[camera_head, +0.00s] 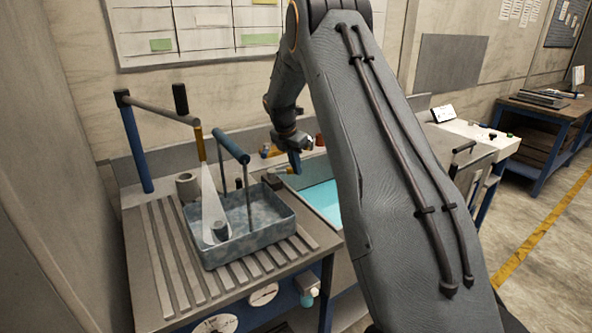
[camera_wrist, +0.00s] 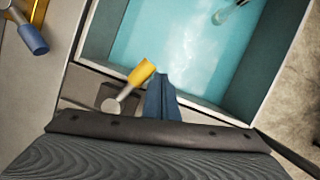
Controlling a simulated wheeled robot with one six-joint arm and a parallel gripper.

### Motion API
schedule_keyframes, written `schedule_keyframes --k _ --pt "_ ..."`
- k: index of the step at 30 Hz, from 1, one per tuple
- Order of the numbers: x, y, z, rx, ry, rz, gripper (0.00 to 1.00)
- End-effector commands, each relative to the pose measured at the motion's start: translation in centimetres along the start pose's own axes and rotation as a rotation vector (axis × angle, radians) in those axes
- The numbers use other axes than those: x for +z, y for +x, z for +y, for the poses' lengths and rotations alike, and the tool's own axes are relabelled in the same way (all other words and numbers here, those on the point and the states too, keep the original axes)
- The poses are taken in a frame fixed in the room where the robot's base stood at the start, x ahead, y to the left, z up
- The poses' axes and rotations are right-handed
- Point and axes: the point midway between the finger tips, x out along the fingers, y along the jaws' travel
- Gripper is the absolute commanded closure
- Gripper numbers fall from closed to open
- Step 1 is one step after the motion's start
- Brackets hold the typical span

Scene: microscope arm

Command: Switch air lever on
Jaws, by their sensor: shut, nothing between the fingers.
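In the wrist view a lever with a yellow handle (camera_wrist: 142,72) and a grey rounded joint (camera_wrist: 113,104) sits on the sink's rim. A second lever with a blue handle (camera_wrist: 33,38) is at the upper left. I cannot tell which of them is the air lever. My gripper (camera_wrist: 160,92) has its blue fingers together and empty, just right of the yellow handle; whether they touch it is unclear. In the head view my gripper (camera_head: 295,161) is above the sink's back left edge, with a yellow part (camera_head: 273,150) beside it to the left.
The sink (camera_head: 322,200) holds turquoise water. Left of it, a blue-grey basket (camera_head: 245,240) stands on the slatted drainboard (camera_head: 175,262). A pale cone (camera_head: 212,208) drops into it from a yellow nozzle (camera_head: 199,144) on a blue post (camera_head: 137,150). Gauges (camera_head: 263,294) sit on the bench front.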

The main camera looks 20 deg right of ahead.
Motion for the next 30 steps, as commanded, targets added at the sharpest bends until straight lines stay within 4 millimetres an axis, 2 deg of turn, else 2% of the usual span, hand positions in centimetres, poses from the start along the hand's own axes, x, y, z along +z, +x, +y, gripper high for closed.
schedule_keyframes --k 20,26,30 --pt "0.3 -0.2 0.1 0.003 0.001 -0.003 1.0" --pt "0.5 -1.5 -0.1 0.002 0.0 -0.002 1.0" --pt "0.7 -3.2 -0.4 0.002 0.0 -0.002 1.0"
